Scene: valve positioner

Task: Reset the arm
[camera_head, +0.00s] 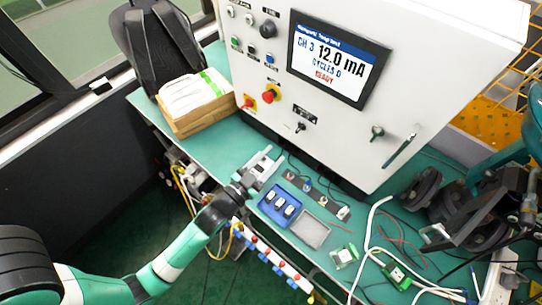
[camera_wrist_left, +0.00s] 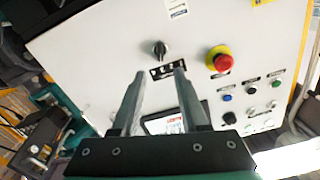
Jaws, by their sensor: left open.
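My left arm comes in from the lower left of the head view. Its gripper (camera_head: 267,161) is over the green bench, close to the front of the white cabinet, up and left of the blue tray. In the left wrist view the two grey fingers of the gripper (camera_wrist_left: 158,80) stand apart with nothing between them. They point toward the cabinet front (camera_wrist_left: 110,45), with a black rotary switch (camera_wrist_left: 159,49) beyond the gap. I cannot make out a right gripper.
A blue tray (camera_head: 268,206) with several small modules and a grey pad (camera_head: 311,231) lie on the bench. The cabinet screen (camera_head: 338,58) reads 12.0 mA and READY. A red emergency button (camera_head: 269,96) protrudes. Green boards (camera_head: 345,255), cables and dark equipment crowd the right.

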